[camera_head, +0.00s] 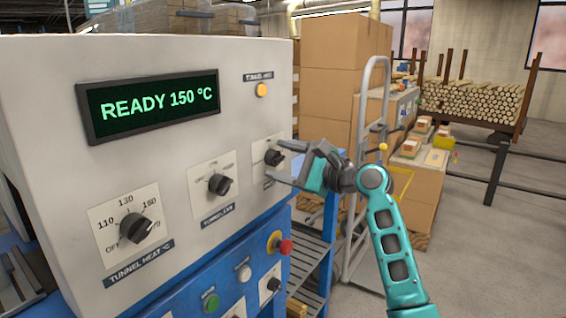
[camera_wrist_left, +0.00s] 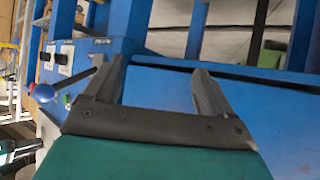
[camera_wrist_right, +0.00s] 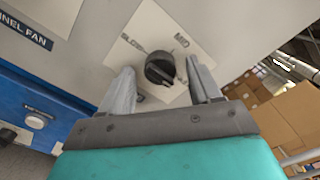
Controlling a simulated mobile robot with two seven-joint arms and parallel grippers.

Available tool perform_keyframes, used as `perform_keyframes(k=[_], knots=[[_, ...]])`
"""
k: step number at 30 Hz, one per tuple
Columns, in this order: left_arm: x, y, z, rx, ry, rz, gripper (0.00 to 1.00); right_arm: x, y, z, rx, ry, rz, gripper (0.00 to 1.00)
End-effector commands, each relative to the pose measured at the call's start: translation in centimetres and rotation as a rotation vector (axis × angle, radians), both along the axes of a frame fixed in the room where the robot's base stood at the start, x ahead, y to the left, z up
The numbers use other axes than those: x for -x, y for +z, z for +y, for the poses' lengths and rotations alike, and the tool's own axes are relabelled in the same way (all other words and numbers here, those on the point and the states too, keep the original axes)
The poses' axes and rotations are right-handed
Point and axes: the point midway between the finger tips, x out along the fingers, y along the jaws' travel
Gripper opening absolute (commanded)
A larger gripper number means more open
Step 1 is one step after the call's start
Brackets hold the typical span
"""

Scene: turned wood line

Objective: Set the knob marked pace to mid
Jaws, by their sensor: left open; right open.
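A black knob (camera_wrist_right: 160,69) on a white plate marked SLOW and MID shows in the right wrist view. A third mark is partly covered by a finger. The knob's pale line seems to point to the lower right, away from MID. In the head view this knob (camera_head: 273,157) is the rightmost of the upper row; its name label is hidden. My right gripper (camera_head: 281,163) is open in front of it, with its fingers (camera_wrist_right: 158,68) on either side of the knob; I cannot tell whether they touch it. My left gripper (camera_wrist_left: 159,66) is open and empty by blue framework, outside the head view.
Tunnel heat (camera_head: 137,228) and tunnel fan (camera_head: 219,185) knobs sit left on the panel. A display (camera_head: 150,104) reads READY 150 °C. A red stop button (camera_head: 285,247) and a lower knob (camera_head: 273,284) are below. Cartons (camera_head: 340,60) and a hand truck (camera_head: 372,150) stand behind.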

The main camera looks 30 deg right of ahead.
Motion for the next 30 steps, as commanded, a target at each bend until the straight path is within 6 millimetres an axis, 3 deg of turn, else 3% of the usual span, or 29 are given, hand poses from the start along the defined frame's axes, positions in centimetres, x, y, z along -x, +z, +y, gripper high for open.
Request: perform_keyframes(k=[9,27,30], knots=[[0.01,-0.05,0.02,-0.001,0.001,0.000,0.85,-0.30,0.01,0.13,0.000,0.000,0.000,0.63],[-0.02,-0.01,-0.06,0.004,0.004,0.000,0.85,-0.26,-0.02,0.12,0.000,0.000,0.000,0.07],[-0.04,0.01,-0.08,0.005,0.004,0.000,0.85,-0.26,-0.02,0.12,0.002,0.001,0.000,0.07]])
